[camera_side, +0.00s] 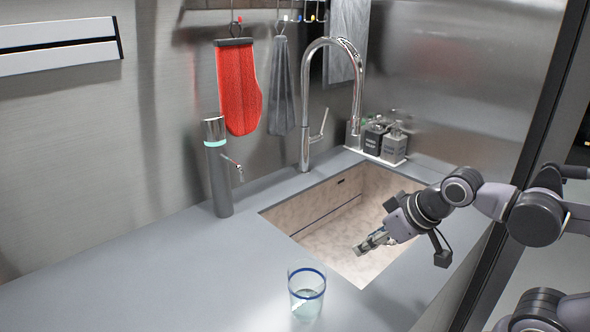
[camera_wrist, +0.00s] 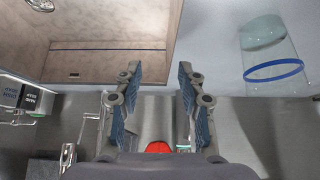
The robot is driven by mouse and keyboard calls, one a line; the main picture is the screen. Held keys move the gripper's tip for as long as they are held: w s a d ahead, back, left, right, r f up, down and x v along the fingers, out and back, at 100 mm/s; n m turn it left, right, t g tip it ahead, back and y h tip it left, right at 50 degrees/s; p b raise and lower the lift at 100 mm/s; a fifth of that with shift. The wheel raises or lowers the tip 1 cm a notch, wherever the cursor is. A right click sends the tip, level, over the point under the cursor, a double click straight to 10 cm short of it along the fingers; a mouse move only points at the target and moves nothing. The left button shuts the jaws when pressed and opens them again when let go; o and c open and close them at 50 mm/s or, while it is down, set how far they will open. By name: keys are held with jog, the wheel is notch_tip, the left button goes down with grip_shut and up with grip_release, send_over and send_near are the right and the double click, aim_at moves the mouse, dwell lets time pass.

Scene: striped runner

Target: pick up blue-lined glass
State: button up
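The blue-lined glass (camera_side: 307,292) stands upright on the grey counter in front of the sink in the side view. It is clear, with a blue band near its rim. In the wrist view the glass (camera_wrist: 272,62) is at the upper right, outside the space between my fingers. My gripper (camera_side: 362,247) is above the sink's near edge, to the right of the glass and apart from it. In the wrist view my gripper (camera_wrist: 158,85) has its two fingers spread with nothing between them.
The sink basin (camera_side: 335,222) lies under my gripper. A tall tap (camera_side: 358,95) and soap bottles (camera_side: 385,142) stand behind it. A dark cylindrical dispenser (camera_side: 219,170) stands left of the sink. A red mitt (camera_side: 238,90) hangs on the wall. The counter (camera_side: 150,275) left of the glass is clear.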

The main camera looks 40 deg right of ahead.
aim_at(295, 307)
jog(key=o, duration=1.1)
jog(key=shift+o, duration=0.2)
